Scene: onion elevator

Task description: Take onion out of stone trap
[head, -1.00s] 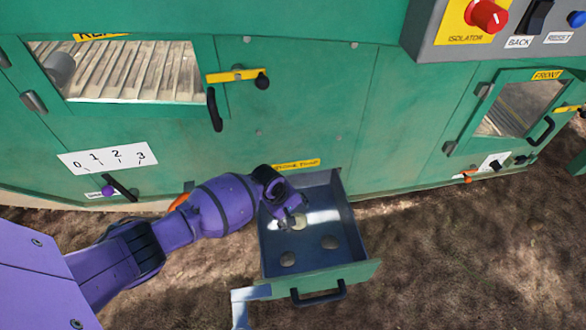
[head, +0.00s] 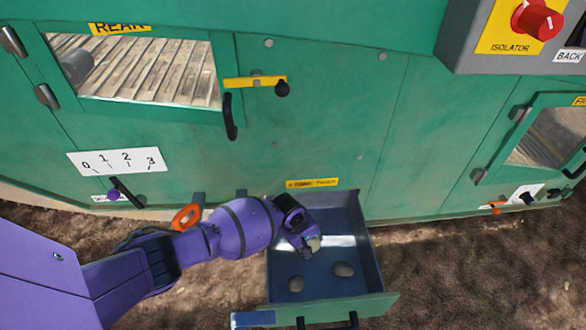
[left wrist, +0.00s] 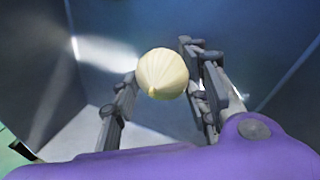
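The stone trap (head: 374,268) is a pulled-out grey drawer with a green front, low on the green machine. My left gripper (head: 310,240) reaches down into the drawer from the left. The pale onion (head: 314,243) is at its fingertips, partly covered by them in the head view. In the left wrist view the onion (left wrist: 162,73) sits between the fingers of the left gripper (left wrist: 163,82), which close in on both its sides and look shut on it. Whether the onion touches the drawer floor is hard to tell. My right gripper is not in view.
The drawer walls stand close around my gripper. Bare ground is free at right.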

